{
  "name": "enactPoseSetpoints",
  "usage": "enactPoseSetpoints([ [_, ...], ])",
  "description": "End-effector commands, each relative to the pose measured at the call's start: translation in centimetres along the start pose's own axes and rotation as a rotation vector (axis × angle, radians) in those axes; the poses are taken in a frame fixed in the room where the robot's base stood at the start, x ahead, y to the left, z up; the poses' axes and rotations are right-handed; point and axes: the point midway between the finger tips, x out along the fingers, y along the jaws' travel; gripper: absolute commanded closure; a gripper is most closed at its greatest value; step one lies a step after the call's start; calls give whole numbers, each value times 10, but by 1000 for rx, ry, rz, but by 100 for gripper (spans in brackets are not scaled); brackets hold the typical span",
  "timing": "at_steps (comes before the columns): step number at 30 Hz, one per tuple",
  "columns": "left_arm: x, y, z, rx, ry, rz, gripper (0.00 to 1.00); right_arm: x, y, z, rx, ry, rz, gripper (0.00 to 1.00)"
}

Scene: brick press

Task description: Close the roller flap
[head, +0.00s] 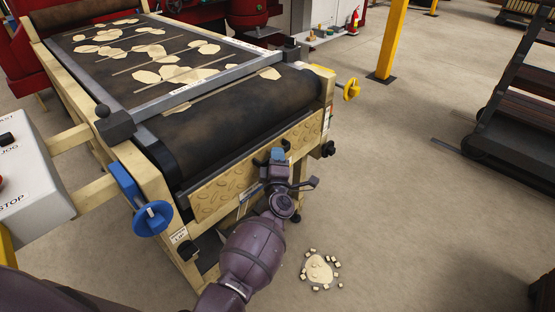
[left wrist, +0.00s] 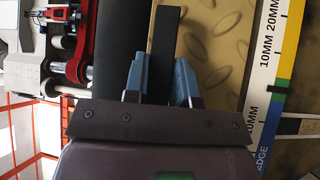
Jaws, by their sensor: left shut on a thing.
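The roller flap (head: 220,194) is a tan diamond-plate panel along the front of the conveyor, below the dark end roller (head: 240,112). A dark strip runs along its upper edge. My left gripper (head: 278,157) is at the right part of that edge, its blue fingertips around it. In the left wrist view my left gripper (left wrist: 160,75) has one blue finger on each side of the dark edge strip (left wrist: 166,48), with the patterned flap face (left wrist: 222,42) to the right. The fingers hide part of the edge. My right gripper is not in view.
A blue handwheel (head: 152,218) and a control box (head: 30,185) stand at the left, a yellow handwheel (head: 351,89) at the right. Tan pieces lie on the belt. A small pile (head: 319,269) is on the floor. Floor to the right is mostly clear.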

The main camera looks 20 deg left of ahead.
Motion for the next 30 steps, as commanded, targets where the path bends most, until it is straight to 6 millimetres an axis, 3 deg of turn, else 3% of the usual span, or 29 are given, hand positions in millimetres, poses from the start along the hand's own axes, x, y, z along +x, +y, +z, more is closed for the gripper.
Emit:
enactPoseSetpoints([
  [5, 3, 5, -1, 4, 2, 10, 100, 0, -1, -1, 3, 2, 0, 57],
  [6, 3, 6, -1, 4, 2, 10, 69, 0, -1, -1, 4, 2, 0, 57],
  [10, 2, 4, 0, 3, 2, 8, 51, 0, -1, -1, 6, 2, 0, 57],
  [21, -4, 2, 0, 2, 0, 4, 51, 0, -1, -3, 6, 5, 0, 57],
  [30, -48, 2, -1, 2, 1, 3, 51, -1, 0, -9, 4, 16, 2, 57],
])
